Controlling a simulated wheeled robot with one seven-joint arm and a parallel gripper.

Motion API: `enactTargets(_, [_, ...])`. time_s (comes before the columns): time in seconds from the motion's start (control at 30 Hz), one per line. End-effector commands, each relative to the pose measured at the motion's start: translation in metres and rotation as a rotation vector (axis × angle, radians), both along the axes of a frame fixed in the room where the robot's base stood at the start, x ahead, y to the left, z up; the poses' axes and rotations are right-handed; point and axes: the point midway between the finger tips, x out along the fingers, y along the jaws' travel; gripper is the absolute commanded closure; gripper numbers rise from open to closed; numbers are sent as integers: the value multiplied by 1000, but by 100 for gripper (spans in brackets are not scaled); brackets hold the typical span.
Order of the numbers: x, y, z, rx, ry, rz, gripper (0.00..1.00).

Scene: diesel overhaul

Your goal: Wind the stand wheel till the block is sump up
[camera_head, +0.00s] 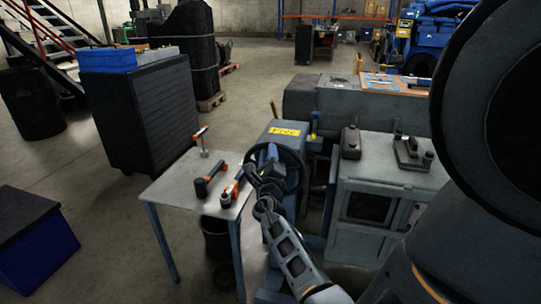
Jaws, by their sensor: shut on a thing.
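The stand wheel (297,154), a dark round handwheel, faces me on the front of the blue stand (283,143), below a yellow label. My gripper (252,172) is at the wheel's left side and shut on it; my own fingers and wrist hide the exact hold. Behind and right of the wheel is a large grey body (372,112), which seems to be the block. Its sump side cannot be made out from here.
A grey table (175,187) with several orange-and-black tools stands close left of the wheel. A grey cabinet (385,178) with dark parts on top is at the right. A black bin (216,238) is under the table edge.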

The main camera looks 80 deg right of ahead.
Motion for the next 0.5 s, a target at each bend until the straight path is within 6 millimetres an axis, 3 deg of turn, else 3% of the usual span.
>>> enactTargets(0.03, [2,2,-13,21,8,12,100])
enactTargets(0.33, [1,3,-15,23,10,12,100])
enactTargets(0.37, [1,3,-15,24,10,12,69])
enactTargets(0.5, [1,3,-14,21,10,9,56])
